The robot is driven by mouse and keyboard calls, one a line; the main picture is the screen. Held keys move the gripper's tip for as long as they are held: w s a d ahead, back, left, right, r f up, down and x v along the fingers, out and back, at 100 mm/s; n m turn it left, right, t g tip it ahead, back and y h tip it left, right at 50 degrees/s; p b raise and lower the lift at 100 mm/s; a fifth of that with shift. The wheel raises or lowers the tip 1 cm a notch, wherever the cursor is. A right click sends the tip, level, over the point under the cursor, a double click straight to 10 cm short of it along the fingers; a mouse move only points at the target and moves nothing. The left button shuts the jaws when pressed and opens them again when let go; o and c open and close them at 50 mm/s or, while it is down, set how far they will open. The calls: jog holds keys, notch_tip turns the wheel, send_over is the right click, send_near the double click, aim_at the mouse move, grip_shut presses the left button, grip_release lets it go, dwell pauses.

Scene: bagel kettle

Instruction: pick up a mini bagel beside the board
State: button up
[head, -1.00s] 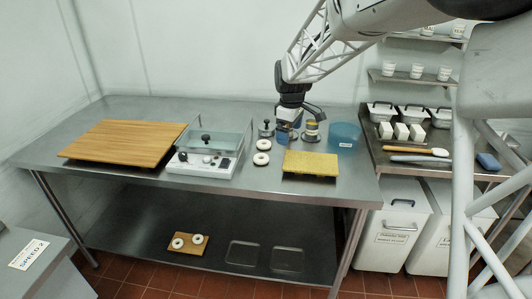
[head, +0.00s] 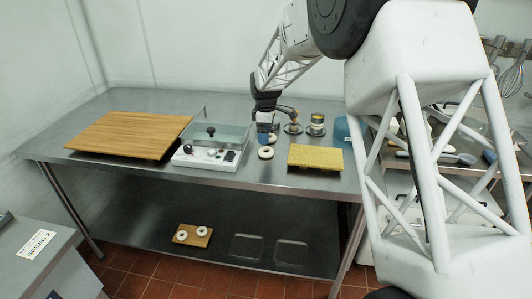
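A white mini bagel (head: 266,153) lies flat on the steel table, left of the yellow board (head: 315,157). A second bagel (head: 273,138) lies just behind it, partly hidden by my gripper. My gripper (head: 264,143) points down with its blue tip right over or just behind the front bagel. The fingers are too small to tell whether they are open, or whether they touch a bagel. Two more bagels (head: 181,236) (head: 201,231) rest on a small wooden board (head: 192,243) on the lower shelf.
A white appliance with a glass-like top (head: 204,158) stands close left of my gripper. A large wooden board (head: 130,133) lies farther left. Small dark-based pots (head: 316,124) and a blue tub (head: 341,128) stand behind the yellow board. My arm hides much of the right side.

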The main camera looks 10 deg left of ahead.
aim_at(266, 148)
jog(key=shift+f, duration=1.25)
jog(key=shift+f, duration=0.1)
jog(key=shift+d+f, duration=0.1)
jog(key=shift+f, duration=2.4)
jog(key=shift+c, duration=0.2)
jog(key=c, duration=0.9)
